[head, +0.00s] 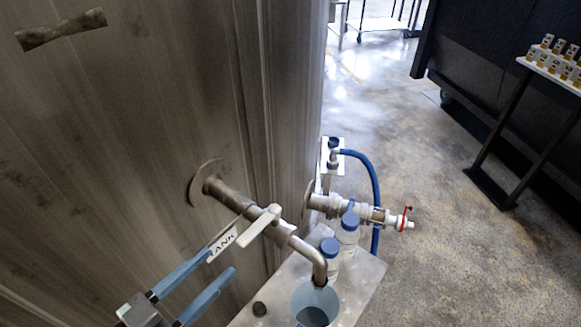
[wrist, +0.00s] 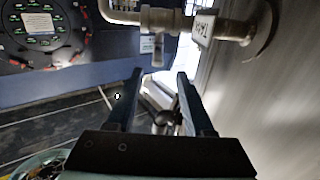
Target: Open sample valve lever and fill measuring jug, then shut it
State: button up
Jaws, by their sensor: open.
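The sample valve's pale lever (head: 258,227) sticks out across the metal pipe (head: 232,200) from the tank wall. In the wrist view the lever (wrist: 157,48) hangs from the pipe, just past my fingertips. My gripper (head: 222,260) is open at the lower left of the head view, its blue fingers pointing at the valve. In the wrist view the gripper (wrist: 160,75) holds nothing between its fingers. A pale blue measuring jug (head: 301,297) stands under the bent spout (head: 318,266). The jug's inside looks dark low down; I cannot tell whether it holds liquid.
Two blue-capped bottles (head: 330,252) stand close beside the jug on a metal shelf (head: 365,285). A tag (head: 222,244) hangs by the upper finger. A second valve (head: 355,212) with a blue hose (head: 374,185) is behind. Open floor (head: 440,240) lies right.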

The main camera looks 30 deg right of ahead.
aim_at(260, 223)
jog(key=p+x, duration=0.1)
jog(key=x, duration=0.2)
jog(key=p+x, duration=0.2)
jog(key=x, duration=0.2)
jog(key=r+p+x, duration=0.1)
jog(key=x, duration=0.3)
jog(key=shift+s+d, duration=0.1)
jog(key=shift+s, duration=0.1)
jog(key=shift+f+p+x, duration=0.2)
jog(key=shift+p+x, duration=0.2)
jog(key=shift+x, duration=0.5)
grip_shut()
dwell(0.3)
